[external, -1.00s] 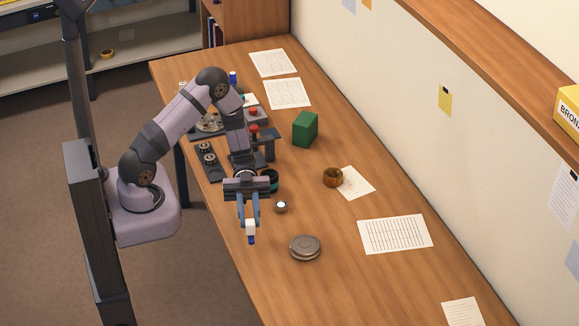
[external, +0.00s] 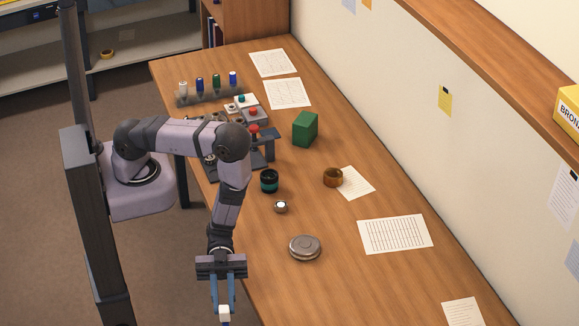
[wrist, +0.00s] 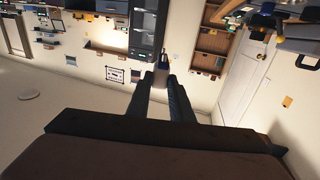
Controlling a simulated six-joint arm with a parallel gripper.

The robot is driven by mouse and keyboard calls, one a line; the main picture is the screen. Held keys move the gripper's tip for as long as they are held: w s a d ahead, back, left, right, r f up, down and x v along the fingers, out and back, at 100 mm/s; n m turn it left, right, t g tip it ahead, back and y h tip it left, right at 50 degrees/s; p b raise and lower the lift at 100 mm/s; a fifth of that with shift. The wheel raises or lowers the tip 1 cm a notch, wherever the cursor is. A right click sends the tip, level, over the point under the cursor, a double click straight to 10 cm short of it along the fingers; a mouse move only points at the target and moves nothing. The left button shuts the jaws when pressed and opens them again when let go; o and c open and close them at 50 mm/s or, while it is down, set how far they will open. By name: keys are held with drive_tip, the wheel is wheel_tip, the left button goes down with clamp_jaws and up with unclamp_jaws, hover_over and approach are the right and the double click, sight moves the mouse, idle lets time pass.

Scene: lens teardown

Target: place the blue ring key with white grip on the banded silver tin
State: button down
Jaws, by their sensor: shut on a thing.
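My gripper (external: 224,308) is shut on the white grip of the blue ring key (external: 224,315), low in the external view and beyond the table's near edge. Only a little of the key's blue part shows below the grip, at the bottom of the picture. In the wrist view the key (wrist: 160,73) sits between the fingertips, its blue end pointing away from the gripper. The banded silver tin (external: 305,248) is a round, flat, lidded tin on the table, to the right of and above my gripper in the external view, apart from it.
A small silver-topped part (external: 280,207), a dark teal-banded ring (external: 269,181) and a brown ring (external: 333,177) stand on the table. A green block (external: 305,129) and a rack with several coloured keys (external: 208,95) are farther back. Table space right of the tin is clear except for papers.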

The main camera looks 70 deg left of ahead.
drive_tip(key=w+f+n+t, duration=0.5)
drive_tip(key=w+t, duration=0.1)
drive_tip(key=t, duration=0.2)
wheel_tip(320, 180, up, 4)
drive_tip(key=n+t+y, duration=1.5)
drive_tip(key=n+y, duration=0.1)
drive_tip(key=y, duration=0.1)
hover_over(304, 247)
drive_tip(key=s+a, duration=0.1)
drive_tip(key=s, duration=0.4)
wheel_tip(304, 247, down, 6)
drive_tip(key=b, duration=0.4)
drive_tip(key=shift+s+b, duration=0.2)
drive_tip(key=shift+b, duration=0.1)
drive_tip(key=shift+a+f, duration=0.1)
drive_tip(key=shift+a, duration=0.05)
drive_tip(key=shift+f+b, duration=1.5)
drive_tip(key=shift+f, duration=0.25)
